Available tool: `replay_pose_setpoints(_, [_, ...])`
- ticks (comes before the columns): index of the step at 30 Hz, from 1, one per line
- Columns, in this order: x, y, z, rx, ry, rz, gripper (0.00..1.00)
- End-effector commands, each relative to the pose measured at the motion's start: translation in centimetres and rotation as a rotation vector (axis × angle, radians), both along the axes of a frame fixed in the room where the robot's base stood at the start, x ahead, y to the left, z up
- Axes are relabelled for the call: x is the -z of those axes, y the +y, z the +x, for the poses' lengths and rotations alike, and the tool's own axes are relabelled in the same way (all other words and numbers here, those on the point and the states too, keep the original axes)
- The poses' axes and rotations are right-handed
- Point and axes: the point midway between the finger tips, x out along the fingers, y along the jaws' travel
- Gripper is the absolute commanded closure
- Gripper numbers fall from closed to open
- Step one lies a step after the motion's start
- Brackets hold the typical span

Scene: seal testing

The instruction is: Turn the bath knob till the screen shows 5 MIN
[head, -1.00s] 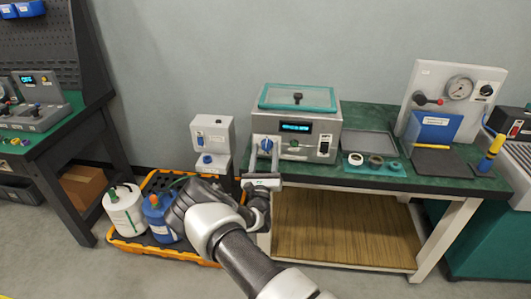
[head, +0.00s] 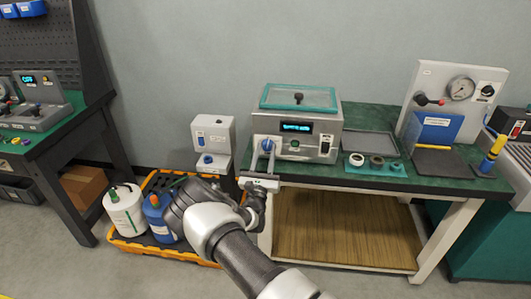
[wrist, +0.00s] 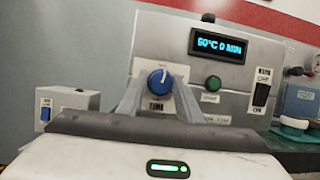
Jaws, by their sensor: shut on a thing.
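The bath (head: 297,125) is a grey box with a teal-rimmed lid, standing on the bench. Its blue bath knob (wrist: 160,77) is on the front panel, with a white pointer mark near the top. My gripper (wrist: 159,88) is shut on the knob, one finger on each side. In the head view my gripper (head: 265,152) reaches up to the knob from below, and its fingers partly cover it. The screen (wrist: 218,46) reads 50°C 0 MIN in blue. It also shows in the head view (head: 296,127), too small there to read surely.
A green button (wrist: 212,83) and a black rocker switch (wrist: 261,95) are right of the knob. A small white device (head: 213,140) stands left of the bath. Jugs (head: 125,212) stand in the orange floor tray. A grey tray (head: 369,144) lies right of the bath.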

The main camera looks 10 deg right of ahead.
Motion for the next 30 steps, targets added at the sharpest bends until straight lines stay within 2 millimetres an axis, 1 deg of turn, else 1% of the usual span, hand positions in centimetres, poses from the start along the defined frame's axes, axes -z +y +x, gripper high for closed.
replay_pose_setpoints(1, [0.23,-0.29,-0.12,0.008,-0.010,0.040,0.90])
replay_pose_setpoints(30, [0.18,0.00,-0.13,0.012,-0.289,0.916,0.90])
